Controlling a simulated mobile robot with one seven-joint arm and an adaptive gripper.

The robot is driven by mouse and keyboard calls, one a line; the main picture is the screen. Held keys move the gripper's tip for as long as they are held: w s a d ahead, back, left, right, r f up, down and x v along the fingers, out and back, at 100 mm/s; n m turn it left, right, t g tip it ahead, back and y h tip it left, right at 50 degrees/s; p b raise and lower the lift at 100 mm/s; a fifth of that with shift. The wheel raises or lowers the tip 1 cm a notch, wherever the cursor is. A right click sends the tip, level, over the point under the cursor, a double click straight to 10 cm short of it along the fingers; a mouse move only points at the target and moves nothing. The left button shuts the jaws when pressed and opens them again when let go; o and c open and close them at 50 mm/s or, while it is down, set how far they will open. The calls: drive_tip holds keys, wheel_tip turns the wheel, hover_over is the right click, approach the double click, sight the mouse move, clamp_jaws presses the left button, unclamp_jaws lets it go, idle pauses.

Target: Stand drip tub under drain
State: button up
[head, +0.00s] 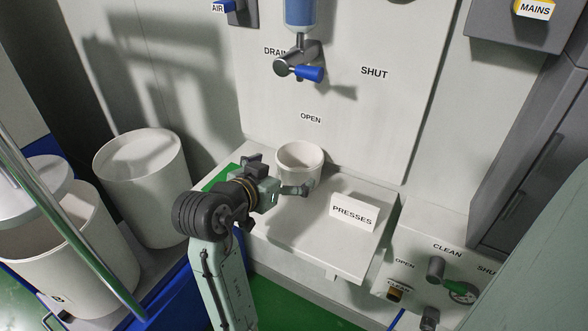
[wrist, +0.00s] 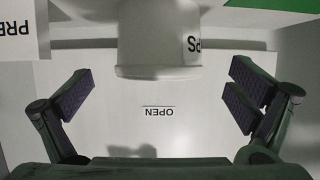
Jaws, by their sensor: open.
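The white round drip tub (head: 299,160) stands upright on the pale shelf (head: 309,238), near the back panel and below the drain tap (head: 297,62) in the head view. The tap's blue handle (head: 310,73) points right, towards SHUT. My gripper (head: 280,180) is open at the near side of the tub. In the wrist view the upside-down tub (wrist: 160,40) shows at top centre, ahead of my spread fingers (wrist: 160,93), with clear space either side. Part of its lettering, "PS", shows at its right.
A PRESSES sign (head: 353,212) stands on the shelf right of the tub. Large white drums (head: 145,190) stand at left, by a metal rail (head: 70,225). A CLEAN valve panel (head: 440,270) is at lower right. The shelf front is mostly bare.

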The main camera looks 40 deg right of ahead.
drive_tip(key=shift+v, duration=2.2)
